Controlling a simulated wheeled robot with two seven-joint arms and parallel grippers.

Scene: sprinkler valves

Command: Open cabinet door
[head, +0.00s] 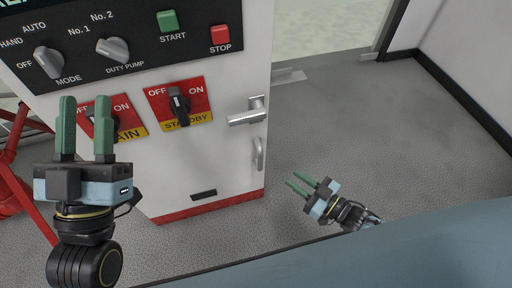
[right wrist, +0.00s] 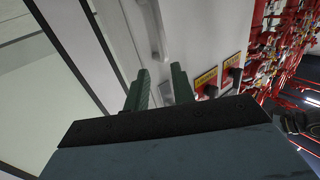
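The white cabinet door (head: 225,155) faces me in the head view and appears shut. A silver lever handle (head: 248,115) is near its right edge, with a vertical silver pull (head: 259,154) below it. My left gripper (head: 87,128) is open and empty, in front of the door's left part, partly covering the MAIN switch (head: 104,122). My right gripper (head: 302,188) is open and empty, to the right of the cabinet and lower than the pull in the picture. In the right wrist view its green fingers (right wrist: 158,90) are apart, with a silver handle (right wrist: 157,32) beyond them.
The STANDBY switch (head: 179,104) sits left of the lever. A black control panel (head: 130,45) with knobs and START and STOP buttons is above. Red pipes (head: 15,170) stand at the left. Grey floor (head: 390,130) is clear right of the cabinet.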

